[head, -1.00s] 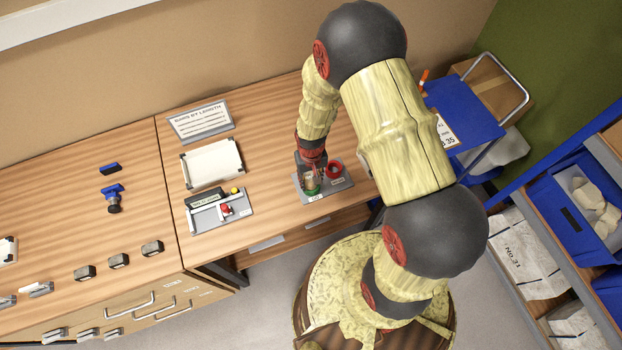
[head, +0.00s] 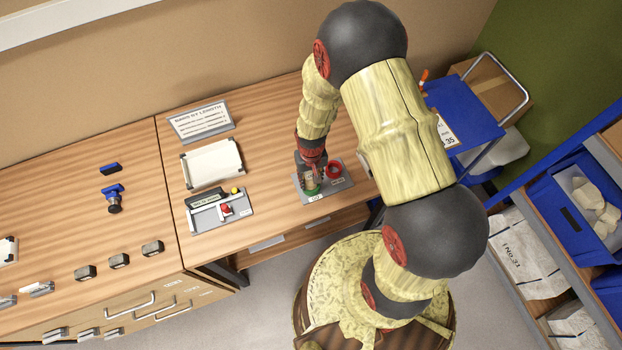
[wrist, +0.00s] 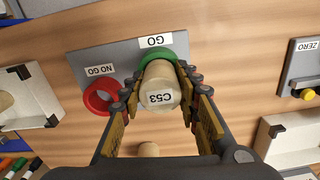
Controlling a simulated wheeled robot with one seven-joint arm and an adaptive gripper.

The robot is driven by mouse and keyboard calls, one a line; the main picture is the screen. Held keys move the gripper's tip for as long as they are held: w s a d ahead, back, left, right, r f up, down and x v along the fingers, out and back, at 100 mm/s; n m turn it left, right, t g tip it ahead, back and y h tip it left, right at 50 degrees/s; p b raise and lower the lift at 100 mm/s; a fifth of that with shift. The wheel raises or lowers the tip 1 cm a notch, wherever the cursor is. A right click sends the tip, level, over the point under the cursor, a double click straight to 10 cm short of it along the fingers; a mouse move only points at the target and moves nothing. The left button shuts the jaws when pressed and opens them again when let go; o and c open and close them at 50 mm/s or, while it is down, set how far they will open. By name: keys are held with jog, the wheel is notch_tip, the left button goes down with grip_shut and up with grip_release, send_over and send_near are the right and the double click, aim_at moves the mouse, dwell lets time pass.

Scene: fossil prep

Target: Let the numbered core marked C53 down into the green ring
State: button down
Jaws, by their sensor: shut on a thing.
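The core marked C53 (wrist: 160,92) is a pale cylinder, its label facing the wrist camera. My gripper (wrist: 160,80) is shut on it, one finger on each side. The green ring (wrist: 157,54), labelled GO, is on a grey plate right behind the core's far end, which hides part of it. I cannot tell whether that end is inside the ring or just above it. In the head view my gripper (head: 312,172) is over the green ring (head: 311,190), covering most of the core.
A red ring (wrist: 100,97), labelled NO GO, is beside the green one on the same grey plate (wrist: 95,58). Another pale round piece (wrist: 148,149) shows below the held core. A white tray (head: 212,163) and a gauge with a red part (head: 227,209) stand left on the bench.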

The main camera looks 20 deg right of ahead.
aim_at(311, 176)
jog(key=shift+r+p, duration=1.55)
jog(key=shift+r, duration=1)
jog(key=shift+r, duration=0.15)
